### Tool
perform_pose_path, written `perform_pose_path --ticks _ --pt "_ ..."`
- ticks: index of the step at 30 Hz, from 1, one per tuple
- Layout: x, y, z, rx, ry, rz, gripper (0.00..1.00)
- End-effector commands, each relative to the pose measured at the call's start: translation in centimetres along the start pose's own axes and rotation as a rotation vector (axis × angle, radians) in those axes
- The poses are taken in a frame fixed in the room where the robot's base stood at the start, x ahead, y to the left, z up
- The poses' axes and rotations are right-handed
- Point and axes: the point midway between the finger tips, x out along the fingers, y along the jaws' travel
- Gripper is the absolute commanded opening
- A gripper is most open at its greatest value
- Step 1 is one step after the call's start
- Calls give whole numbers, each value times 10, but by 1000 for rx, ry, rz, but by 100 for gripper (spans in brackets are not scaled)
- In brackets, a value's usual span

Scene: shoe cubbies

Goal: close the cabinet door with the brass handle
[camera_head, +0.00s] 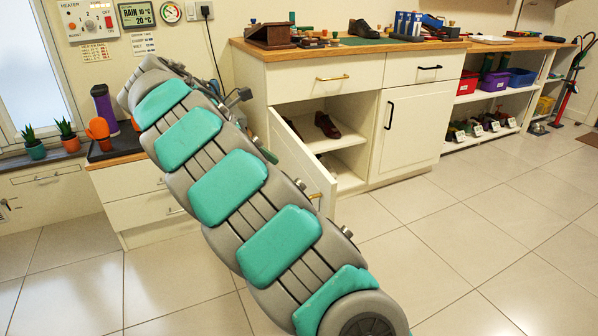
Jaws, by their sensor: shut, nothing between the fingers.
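The cabinet door (299,163) on the left of the cream cabinet stands open, swung out toward me. Its free edge is toward the camera, and my arm covers part of its face. A small bit of brass handle (316,196) shows low on the door, close beside my arm. Behind the door, the open compartment shows a shelf (350,136) with dark red-brown shoes (326,125). My arm crosses the picture diagonally in front of the cabinet. I cannot make out my gripper; its fingers do not show.
The drawer (325,76) above, with a brass handle, and the black-handled door (416,128) to the right are shut. Shoe care items crowd the wooden top (270,48). Open shelves with bins stand at the right. The tiled floor (450,235) in front is clear.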

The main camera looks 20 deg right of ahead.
Motion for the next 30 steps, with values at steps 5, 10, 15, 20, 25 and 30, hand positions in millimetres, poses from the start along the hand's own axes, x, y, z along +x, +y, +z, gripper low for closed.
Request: perform_pose_path --ticks 5,10,15,20,25,30 --pt "13 -1 0 -1 -1 -4 0" --pt "41 -2 0 -1 -2 -8 0" --pt "74 -2 0 0 -2 -7 0" --pt "104 -2 0 1 -1 -7 0" --pt "118 -1 19 3 0 -3 0" --pt "126 -1 27 1 0 -2 0"
